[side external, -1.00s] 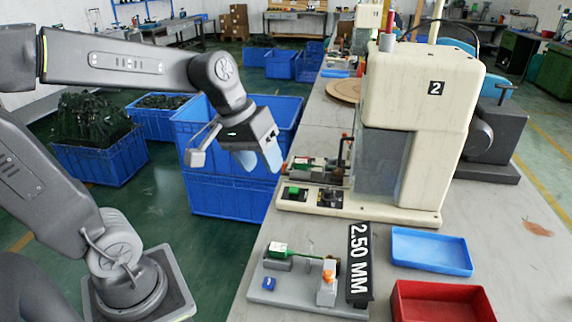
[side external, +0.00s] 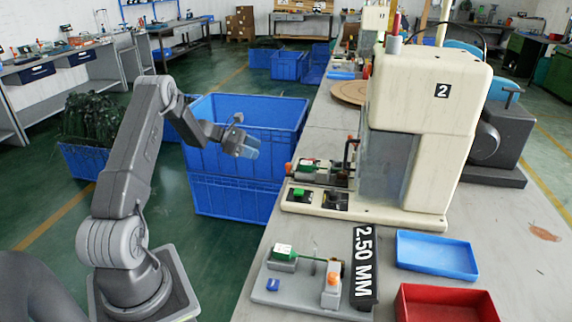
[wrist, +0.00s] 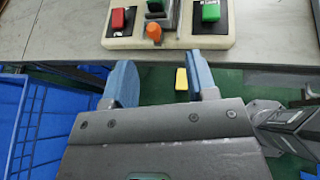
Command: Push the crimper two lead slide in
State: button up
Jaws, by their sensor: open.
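Crimper two (side external: 428,95) is the tall cream machine marked 2, on the grey bench. Its lead slide (side external: 318,170) sticks out at the front left of the machine, with a green part on top and an orange-red knob (side external: 289,167) at its outer end. In the wrist view the orange knob (wrist: 153,32) is at top centre, beyond my fingers. My gripper (side external: 252,147) is open and empty, left of the slide and apart from it. Its two blue fingers (wrist: 162,82) show in the wrist view with a clear gap. The slide's inner end is hidden.
A red button (wrist: 122,19) and a green button (wrist: 211,11) flank the knob on the cream base. Blue crates (side external: 235,195) stand by the bench edge. A grey fixture (side external: 305,290), blue tray (side external: 437,254) and red tray (side external: 445,303) lie nearer on the bench.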

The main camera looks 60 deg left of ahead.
aim_at(288, 164)
jog(key=shift+n+t+y, duration=0.3)
jog(key=shift+n, duration=0.3)
jog(key=x, duration=0.4)
jog(key=a+f+x, duration=0.1)
jog(key=x, duration=0.3)
jog(key=f+x, duration=0.1)
jog(key=x, duration=0.4)
jog(key=shift+s+a, duration=0.1)
jog(key=shift+a, duration=0.1)
jog(key=shift+c, duration=0.3)
grip_shut()
